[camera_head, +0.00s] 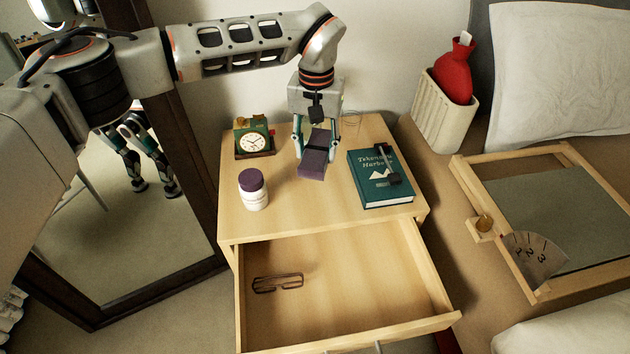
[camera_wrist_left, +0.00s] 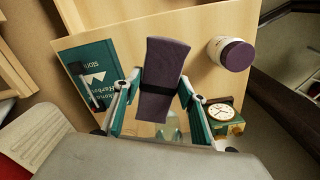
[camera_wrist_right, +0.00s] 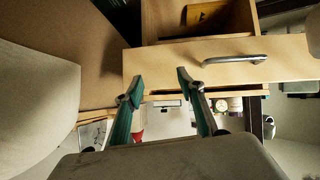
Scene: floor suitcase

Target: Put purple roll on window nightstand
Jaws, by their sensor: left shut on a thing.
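The purple roll (camera_head: 313,163), with a dark band across it, is at the top of the light wood nightstand (camera_head: 305,214), towards the back. My left gripper (camera_head: 316,149) points down and is shut on it. The left wrist view shows the roll (camera_wrist_left: 162,82) between the two fingers (camera_wrist_left: 158,92). I cannot tell whether the roll touches the tabletop. My right gripper (camera_wrist_right: 157,87) shows only in its wrist view; its fingers are apart and nothing is between them.
The nightstand also carries a clock (camera_head: 254,141), a purple-lidded white jar (camera_head: 253,190) and a teal book (camera_head: 376,178). Its drawer (camera_head: 340,250) stands open with glasses (camera_head: 278,284) inside. A mirror (camera_head: 150,210) is at the left; a bed (camera_head: 560,110) is at the right.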

